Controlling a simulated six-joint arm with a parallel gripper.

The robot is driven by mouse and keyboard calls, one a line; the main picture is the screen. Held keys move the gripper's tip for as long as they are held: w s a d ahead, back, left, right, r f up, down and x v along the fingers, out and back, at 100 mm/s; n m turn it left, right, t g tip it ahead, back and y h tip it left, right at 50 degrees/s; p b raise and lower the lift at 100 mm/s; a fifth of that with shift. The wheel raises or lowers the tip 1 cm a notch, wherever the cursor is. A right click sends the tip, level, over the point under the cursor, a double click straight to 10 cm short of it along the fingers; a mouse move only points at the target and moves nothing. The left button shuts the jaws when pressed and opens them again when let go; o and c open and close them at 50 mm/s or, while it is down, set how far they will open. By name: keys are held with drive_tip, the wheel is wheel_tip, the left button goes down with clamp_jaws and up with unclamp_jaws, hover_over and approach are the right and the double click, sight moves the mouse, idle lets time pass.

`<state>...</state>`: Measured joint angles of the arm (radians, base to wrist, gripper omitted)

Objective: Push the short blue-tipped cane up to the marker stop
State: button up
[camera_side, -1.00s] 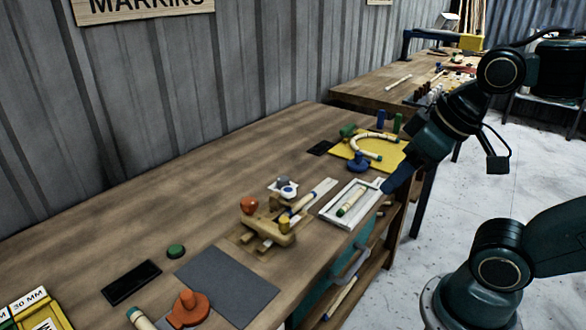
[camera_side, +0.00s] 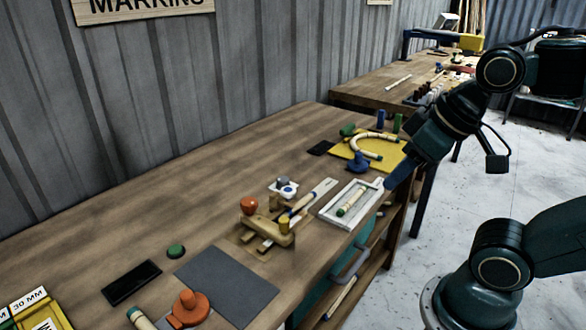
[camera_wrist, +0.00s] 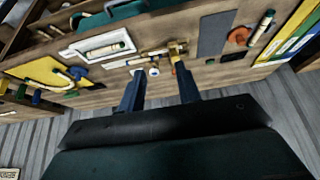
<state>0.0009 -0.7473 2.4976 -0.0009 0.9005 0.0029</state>
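The short blue-tipped cane (camera_side: 302,204) lies on a pale narrow guide strip (camera_side: 322,189), its blue end toward the wooden jig (camera_side: 266,232). The jig has an orange-red knob and a yellow peg, and I take it to be the marker stop. Whether the cane touches it I cannot tell.
A white tray (camera_side: 328,216) with a green-tipped cane (camera_side: 350,200) lies right of the strip. A yellow board (camera_side: 392,158) with a bent cane is behind it. A grey mat (camera_side: 226,286) and an orange clamp (camera_side: 188,306) are nearer. The table's left half is mostly clear.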

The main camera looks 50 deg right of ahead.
drive_tip(key=shift+w+r, duration=0.2)
drive_tip(key=shift+w, duration=0.25)
clamp_jaws()
drive_tip(key=w+d+m+g, duration=0.1)
drive_tip(key=w+d+m, duration=0.2)
drive_tip(key=w, duration=0.3)
drive_tip(key=w+d+m+g+y, duration=0.1)
drive_tip(key=w+d+m, duration=0.25)
drive_tip(key=w, duration=0.35)
drive_tip(key=w+d+m+g, duration=0.1)
drive_tip(key=w+d+m, duration=0.2)
drive_tip(key=w, duration=0.3)
drive_tip(key=w+d+f+m+g+y, duration=0.1)
drive_tip(key=w+d+f+m, duration=0.3)
drive_tip(key=d+f, duration=0.3)
drive_tip(key=w+d+f+m+g, duration=0.1)
drive_tip(key=w+d+f+m, duration=0.3)
drive_tip(key=d+f, duration=0.4)
drive_tip(key=shift+w+d+g+y, duration=0.2)
drive_tip(key=shift+d+g+y, duration=0.15)
drive_tip(key=shift+d, duration=0.7)
